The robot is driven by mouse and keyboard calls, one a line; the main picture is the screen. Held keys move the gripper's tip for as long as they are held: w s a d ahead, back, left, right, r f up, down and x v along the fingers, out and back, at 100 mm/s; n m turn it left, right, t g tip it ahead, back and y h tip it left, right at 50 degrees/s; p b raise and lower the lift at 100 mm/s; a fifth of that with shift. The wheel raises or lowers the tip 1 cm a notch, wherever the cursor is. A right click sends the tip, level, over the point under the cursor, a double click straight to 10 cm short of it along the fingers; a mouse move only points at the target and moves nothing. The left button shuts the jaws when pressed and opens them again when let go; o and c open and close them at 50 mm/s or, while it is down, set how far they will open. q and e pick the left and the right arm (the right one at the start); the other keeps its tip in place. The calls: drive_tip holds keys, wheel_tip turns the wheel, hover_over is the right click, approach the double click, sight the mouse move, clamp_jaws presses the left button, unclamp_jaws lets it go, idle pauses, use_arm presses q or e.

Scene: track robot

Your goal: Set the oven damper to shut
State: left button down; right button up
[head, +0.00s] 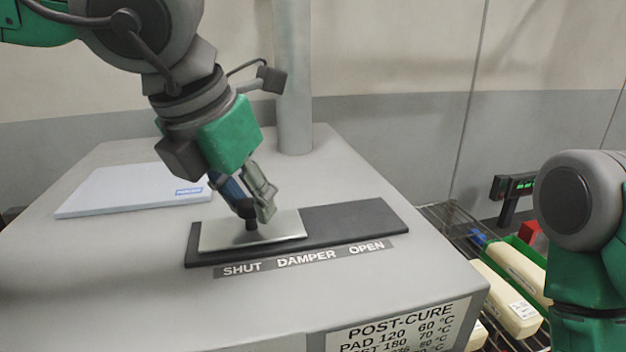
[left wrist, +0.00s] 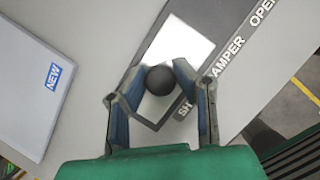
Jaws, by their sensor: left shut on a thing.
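The oven damper is a silver sliding plate (head: 285,226) in a dark track (head: 360,217) on top of the grey oven. The plate sits at the left end of the track, over the word SHUT on the label (head: 305,258); the OPEN end of the track is bare. A black knob (left wrist: 159,80) stands on the plate. My left gripper (head: 252,214) comes down from above and is shut on the knob, its fingers on either side of it in the left wrist view. The right gripper is out of view; only part of my right arm shows.
A pale blue flat panel marked NEW (head: 130,192) lies on the oven top behind left. A pipe (head: 294,80) rises at the back. Right of the oven, a wire rack (head: 450,217) holds cream blocks (head: 505,300) and a green bin.

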use_arm(q)
drive_tip(key=shift+s+a+r, duration=0.15)
drive_tip(key=shift+s+a, duration=0.1)
drive_tip(key=shift+a, duration=0.45)
drive_tip(key=shift+s+d, duration=0.1)
drive_tip(key=shift+d, duration=0.35)
drive_tip(key=c, duration=1.3)
unclamp_jaws()
drive_tip(key=shift+a, duration=0.2)
drive_tip(key=shift+o, duration=0.2)
drive_tip(key=shift+a, duration=0.45)
drive_tip(key=shift+r, duration=0.35)
drive_tip(key=v, duration=1.1)
